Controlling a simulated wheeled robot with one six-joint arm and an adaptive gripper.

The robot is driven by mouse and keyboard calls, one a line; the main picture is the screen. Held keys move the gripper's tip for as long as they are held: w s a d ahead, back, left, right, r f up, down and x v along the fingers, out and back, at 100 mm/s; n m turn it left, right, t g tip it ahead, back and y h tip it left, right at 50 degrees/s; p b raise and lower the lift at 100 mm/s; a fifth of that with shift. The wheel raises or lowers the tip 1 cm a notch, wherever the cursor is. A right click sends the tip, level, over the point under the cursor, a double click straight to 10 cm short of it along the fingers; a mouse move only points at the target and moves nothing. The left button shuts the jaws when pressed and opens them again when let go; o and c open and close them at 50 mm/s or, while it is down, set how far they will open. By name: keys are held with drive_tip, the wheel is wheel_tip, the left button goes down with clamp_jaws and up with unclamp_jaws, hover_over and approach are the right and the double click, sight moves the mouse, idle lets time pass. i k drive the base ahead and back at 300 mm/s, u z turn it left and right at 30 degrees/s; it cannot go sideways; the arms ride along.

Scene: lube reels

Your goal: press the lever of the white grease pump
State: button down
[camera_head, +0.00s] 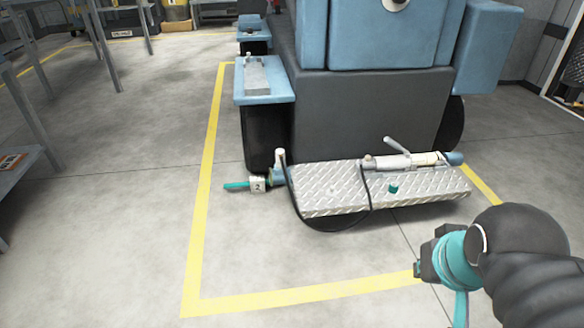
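The white grease pump (420,160) lies along the back of a silver diamond-plate step on the front of a blue and grey machine. My gripper (430,262) is at the lower right, in front of and below the step, apart from the pump and lever. Only its dark and teal parts show; its fingers cannot be made out, so I cannot tell whether it is open or shut.
The diamond-plate step (325,203) carries a small teal knob (393,188) and a black hose (369,190). A teal-handled valve with a tag "2" (258,185) juts out at its left. A yellow floor line (290,296) surrounds the machine; the floor at left is clear.

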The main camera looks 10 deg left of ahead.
sight(387, 140)
drive_tip(key=k, duration=0.65)
drive_tip(key=u, duration=0.45)
drive_tip(key=i, duration=1.9)
drive_tip(key=z, duration=0.55)
